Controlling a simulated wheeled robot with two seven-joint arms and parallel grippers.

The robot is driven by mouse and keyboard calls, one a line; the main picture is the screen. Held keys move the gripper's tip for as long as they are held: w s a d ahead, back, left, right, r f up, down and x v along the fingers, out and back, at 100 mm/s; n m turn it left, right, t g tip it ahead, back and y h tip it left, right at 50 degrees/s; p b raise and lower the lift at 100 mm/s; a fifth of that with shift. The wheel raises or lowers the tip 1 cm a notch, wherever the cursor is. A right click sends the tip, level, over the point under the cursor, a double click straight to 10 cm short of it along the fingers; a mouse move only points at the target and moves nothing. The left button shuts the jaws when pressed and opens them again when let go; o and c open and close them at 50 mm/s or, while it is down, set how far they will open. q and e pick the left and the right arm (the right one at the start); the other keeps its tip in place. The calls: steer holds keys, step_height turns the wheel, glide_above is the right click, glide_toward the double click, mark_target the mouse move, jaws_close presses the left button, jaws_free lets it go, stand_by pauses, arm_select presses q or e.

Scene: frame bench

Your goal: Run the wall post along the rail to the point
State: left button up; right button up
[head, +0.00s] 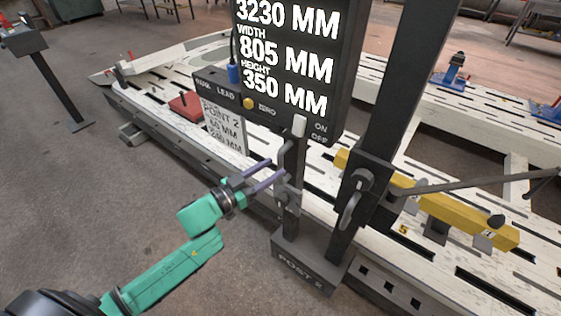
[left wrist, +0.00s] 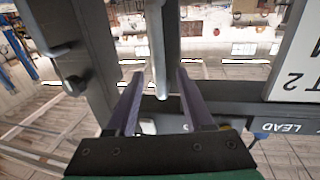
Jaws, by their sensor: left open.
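The wall post (head: 292,190) is a dark upright on a foot block (head: 300,268) marked POST 2, at the bench's near side. A grey handle bar stands on its side facing my left gripper. My left gripper (head: 277,167) is open, its two purple-grey fingers pointing at the post. In the left wrist view, the pale bar (left wrist: 158,50) hangs between the open fingers (left wrist: 161,72), with gaps on both sides. A card (head: 225,128) reading POINT 2 stands left of the post by the near rail (head: 180,138). My right gripper is out of view.
A thicker dark column (head: 395,90) stands right of the post. A yellow beam (head: 455,215) crosses the slotted white bench (head: 420,250). A red block (head: 186,104) lies beyond the card.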

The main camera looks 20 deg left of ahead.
mark_target(280, 180)
arm_select(q)
steer(key=shift+x, duration=1.9)
steer(key=shift+r, duration=0.1)
steer(key=shift+c, duration=0.4)
jaws_close()
